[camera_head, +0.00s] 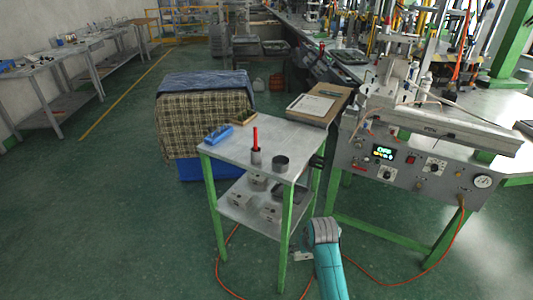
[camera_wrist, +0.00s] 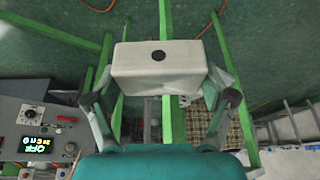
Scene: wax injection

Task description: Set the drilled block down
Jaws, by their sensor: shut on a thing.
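The drilled block (camera_wrist: 140,66) is a pale, box-shaped piece with one dark round hole in the face seen in the wrist view. My gripper (camera_wrist: 161,74) is shut on it, one finger at each end. In the head view my teal arm reaches to the front of a small green-legged table (camera_head: 230,153), low and beside its right leg. The block cannot be made out clearly there. Several grey blocks (camera_head: 270,211) with holes sit on the table's lower shelf (camera_head: 240,213).
On the tabletop are a blue brush (camera_head: 218,134), a cup with a red stick (camera_head: 255,156) and a dark ring (camera_head: 281,163). The injection machine (camera_head: 410,170) stands to the right. An orange hose (camera_head: 400,283) lies on the floor.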

